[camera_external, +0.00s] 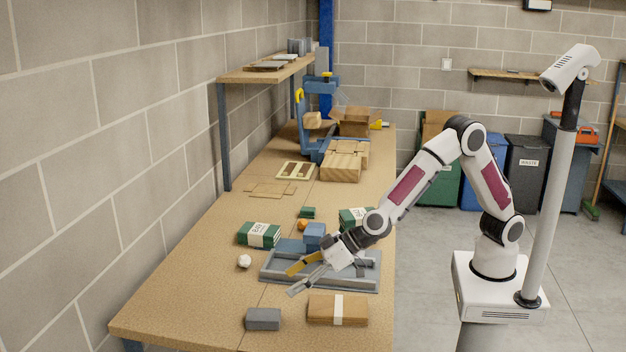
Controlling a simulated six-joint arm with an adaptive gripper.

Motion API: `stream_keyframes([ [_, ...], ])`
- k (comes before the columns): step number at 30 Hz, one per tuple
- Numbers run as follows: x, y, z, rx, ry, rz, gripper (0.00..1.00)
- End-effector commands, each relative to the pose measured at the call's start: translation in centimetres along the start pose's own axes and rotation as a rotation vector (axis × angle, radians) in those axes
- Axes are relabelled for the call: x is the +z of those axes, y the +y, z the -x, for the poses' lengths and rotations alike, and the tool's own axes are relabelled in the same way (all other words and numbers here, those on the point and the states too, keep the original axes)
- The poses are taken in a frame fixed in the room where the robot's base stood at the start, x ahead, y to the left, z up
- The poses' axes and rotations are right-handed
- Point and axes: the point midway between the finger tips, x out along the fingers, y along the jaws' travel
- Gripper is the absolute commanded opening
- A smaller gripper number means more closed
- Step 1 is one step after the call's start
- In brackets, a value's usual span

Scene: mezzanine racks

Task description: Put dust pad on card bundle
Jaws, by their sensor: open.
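A brown bundle with a white band, which looks like the card bundle (323,311), lies flat near the table's front right. A plain grey block, possibly the dust pad (263,319), lies on the table to its left, apart from it. I cannot tell for sure which block is the dust pad; a blue block (315,232) and a small green block (307,212) also show farther back. My gripper (292,281) is open, with nothing visible between its fingers. It is over the left part of a grey tray, behind the brown bundle and grey block.
The grey tray (367,284) lies mid-table, partly hidden by my gripper. Green banded bundles stand to the left (245,233) and right (347,217) behind it. A white ball (244,261) and an orange ball (302,225) lie nearby. The table's front left is clear.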

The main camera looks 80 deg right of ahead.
Motion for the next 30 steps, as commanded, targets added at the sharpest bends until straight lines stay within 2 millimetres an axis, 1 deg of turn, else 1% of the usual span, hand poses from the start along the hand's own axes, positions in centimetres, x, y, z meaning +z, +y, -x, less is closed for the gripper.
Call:
stream_keyframes([
  [1, 0.9, -0.5, -1.1, 0.012, -0.002, 0.008, 0.66],
  [3, 1.8, -1.0, -2.2, 0.032, 0.001, 0.015, 0.66],
  [9, 3.6, -1.7, -4.4, 0.078, 0.008, 0.033, 0.66],
  [15, 4.3, -1.9, -5.0, 0.094, 0.010, 0.040, 0.66],
  [25, 4.3, -1.9, -5.1, 0.094, 0.010, 0.039, 0.66],
  [30, 4.3, -1.8, -5.8, 0.094, 0.009, 0.039, 0.66],
])
